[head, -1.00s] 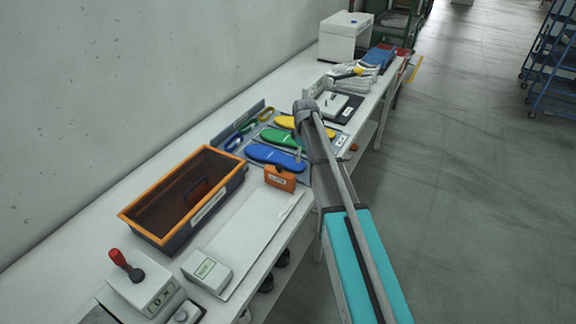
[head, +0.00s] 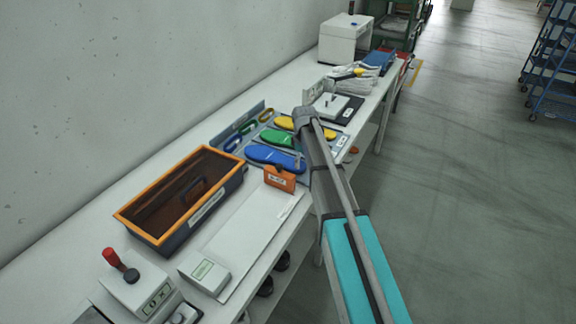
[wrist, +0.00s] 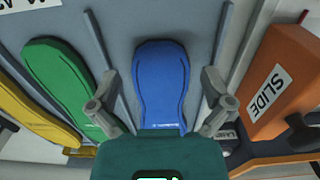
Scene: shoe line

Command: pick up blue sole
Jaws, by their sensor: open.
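The blue sole (head: 274,157) lies flat on a grey board on the bench, nearest of the three soles. In the wrist view the blue sole (wrist: 160,82) shows between the two fingers of my gripper (wrist: 160,102), which is open and empty. The lower end of the sole is hidden behind the gripper body. The fingers stand on either side of the sole, apart from it. In the head view my arm hides the gripper.
A green sole (head: 279,138) and a yellow sole (head: 298,123) lie beyond the blue one. An orange block labelled SLIDE (wrist: 283,85) stands close by on the right in the wrist view. An orange-rimmed bin (head: 132,222) stands on the bench's near part.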

